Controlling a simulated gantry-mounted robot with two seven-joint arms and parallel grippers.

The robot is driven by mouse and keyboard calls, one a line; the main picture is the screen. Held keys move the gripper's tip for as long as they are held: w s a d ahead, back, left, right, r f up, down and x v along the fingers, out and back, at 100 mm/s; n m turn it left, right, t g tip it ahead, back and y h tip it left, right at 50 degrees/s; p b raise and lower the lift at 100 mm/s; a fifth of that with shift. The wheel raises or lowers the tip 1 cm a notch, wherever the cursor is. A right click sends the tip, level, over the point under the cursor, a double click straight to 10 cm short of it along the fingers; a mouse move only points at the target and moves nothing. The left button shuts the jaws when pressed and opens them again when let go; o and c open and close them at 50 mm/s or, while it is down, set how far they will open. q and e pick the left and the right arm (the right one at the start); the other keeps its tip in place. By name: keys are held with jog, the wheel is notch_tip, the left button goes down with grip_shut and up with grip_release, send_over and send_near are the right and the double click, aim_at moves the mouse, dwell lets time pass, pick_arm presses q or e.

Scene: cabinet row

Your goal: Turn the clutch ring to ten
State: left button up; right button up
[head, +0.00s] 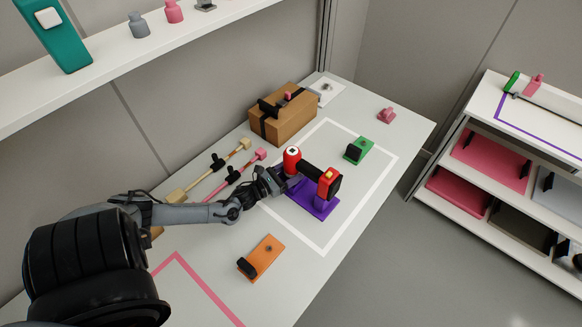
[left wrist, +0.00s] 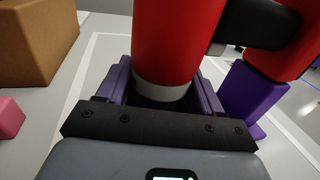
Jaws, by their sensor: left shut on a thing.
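A red and black drill-like tool rests on a purple stand (head: 310,203) inside the white outlined square. It has a red cylinder (head: 292,158) at its left, a black bar (head: 308,171) and a red block (head: 328,183) at its right. In the left wrist view, the red cylinder (left wrist: 175,40) ends in a pale ring (left wrist: 163,90), which appears to be the clutch ring. My left gripper (head: 284,180) is shut around this end, with a finger on each side. No number or mark on the ring is readable. My right gripper is not in view.
A brown box (head: 283,122) stands behind the tool. A green block (head: 358,150) lies to its right and an orange block (head: 262,257) nearer the front. Two long-handled tools (head: 215,170) lie behind my left arm. A shelf (head: 120,75) runs above the counter.

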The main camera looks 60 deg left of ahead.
pick_arm(q)
jog(key=o, duration=1)
jog(key=shift+c, duration=0.2)
jog(key=shift+s, duration=0.1)
jog(key=s, duration=0.3)
jog(key=s+p, duration=0.1)
jog(key=s, duration=0.5)
jog(key=shift+s+d, duration=0.15)
jog(key=shift+d, duration=0.2)
jog(key=shift+s, duration=0.6)
